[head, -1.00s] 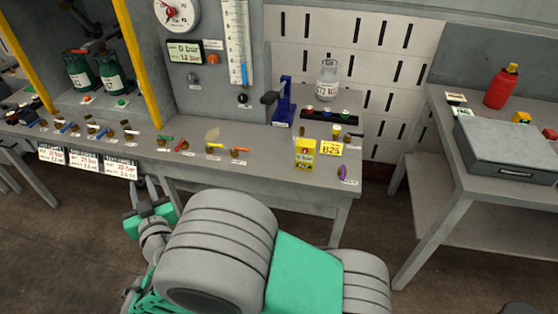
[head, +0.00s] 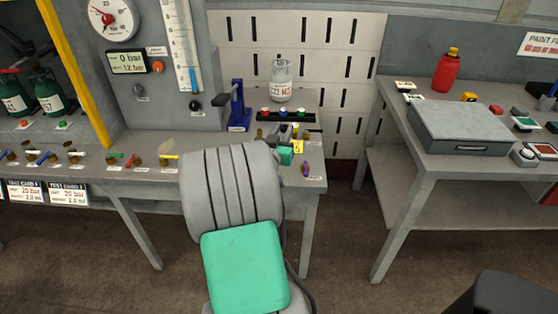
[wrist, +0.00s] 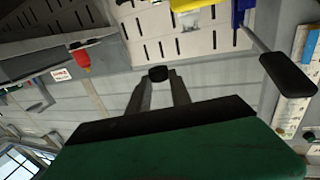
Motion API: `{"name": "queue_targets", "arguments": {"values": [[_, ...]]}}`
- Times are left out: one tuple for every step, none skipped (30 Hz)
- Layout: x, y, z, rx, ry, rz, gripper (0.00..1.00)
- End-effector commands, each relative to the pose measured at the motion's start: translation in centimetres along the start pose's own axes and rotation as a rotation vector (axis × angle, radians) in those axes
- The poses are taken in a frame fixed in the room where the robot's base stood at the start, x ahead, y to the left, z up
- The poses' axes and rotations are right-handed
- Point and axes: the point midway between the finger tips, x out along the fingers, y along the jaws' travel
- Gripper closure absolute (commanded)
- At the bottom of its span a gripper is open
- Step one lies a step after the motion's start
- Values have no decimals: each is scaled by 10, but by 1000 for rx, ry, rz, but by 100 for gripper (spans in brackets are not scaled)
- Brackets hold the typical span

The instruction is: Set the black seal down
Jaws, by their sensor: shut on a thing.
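The black seal (wrist: 158,73) shows in the wrist view as a small dark round piece at the tips of my gripper (wrist: 158,82). The two grey fingers are shut on it. In the head view my gripper (head: 289,134) is over the right end of the grey workbench (head: 235,115), near the row of coloured caps. The seal cannot be made out there. My arm hides part of the bench's front edge. I cannot tell whether the seal touches anything below.
A blue stand (head: 238,105) with a dark lever and a glass jar (head: 280,82) are behind my gripper. A black strip (head: 305,116) with coloured caps lies close by. A purple piece (head: 306,169) lies at the bench's right end. A second table (head: 440,165) stands right, across a gap.

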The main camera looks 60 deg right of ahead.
Motion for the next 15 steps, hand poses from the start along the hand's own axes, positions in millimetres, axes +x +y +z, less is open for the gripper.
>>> {"name": "queue_targets", "arguments": {"values": [[2, 6, 3, 0, 1, 11, 100], [3, 8, 6, -1, 0, 13, 100], [4, 9, 12, -1, -1, 15, 100], [4, 8, 20, -1, -3, 15, 100], [3, 8, 28, -3, -4, 14, 100], [3, 8, 41, -4, -5, 13, 100], [3, 8, 51, -4, -5, 13, 100], [3, 8, 61, -4, -5, 13, 100], [3, 8, 74, -4, -5, 13, 100], [3, 8, 83, -4, -4, 13, 100], [3, 8, 93, -5, -4, 13, 100], [3, 8, 105, -4, -4, 12, 100], [3, 8, 113, -3, -3, 13, 100], [3, 8, 121, -3, -4, 13, 100], [3, 8, 129, -3, -2, 13, 100]]}}
